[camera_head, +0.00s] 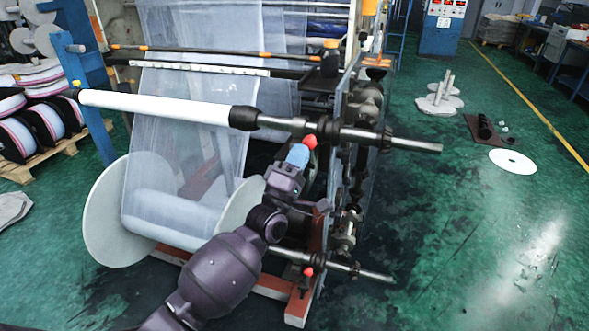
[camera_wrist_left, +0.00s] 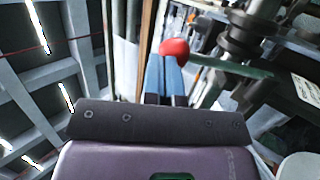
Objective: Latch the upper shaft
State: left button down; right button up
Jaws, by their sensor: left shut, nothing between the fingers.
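The upper shaft (camera_head: 388,138) carries a white roll core (camera_head: 160,106) and runs across the machine, its bare metal end sticking out to the right. A red latch knob (camera_head: 309,142) sits just below the shaft near the side frame; it also shows in the left wrist view (camera_wrist_left: 174,47). My left gripper (camera_head: 298,156) is shut, its blue fingertips just under the red knob, close to or touching it. In the left wrist view the fingers (camera_wrist_left: 164,72) are together, with the knob beyond their tips. My right gripper is not in view.
A lower shaft (camera_head: 350,268) with another red knob (camera_head: 308,271) and a large white disc (camera_head: 108,215) sits below. Clear film hangs from the machine. Film rolls on a pallet (camera_head: 38,160) stand at left. Green floor (camera_head: 470,230) at right is mostly free, with a white disc (camera_head: 512,161).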

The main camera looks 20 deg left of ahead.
aim_at(303, 141)
pick_arm(q)
jog(key=x, duration=0.2)
jog(key=a+b+x, duration=0.1)
jog(key=x, duration=0.1)
jog(key=shift+w+d, duration=0.1)
jog(key=shift+w, duration=0.1)
jog(key=shift+w+r, duration=0.3)
jog(key=shift+w, duration=0.35)
jog(key=shift+w+r+b, duration=0.35)
jog(key=shift+w+b, duration=0.25)
jog(key=shift+w, duration=0.25)
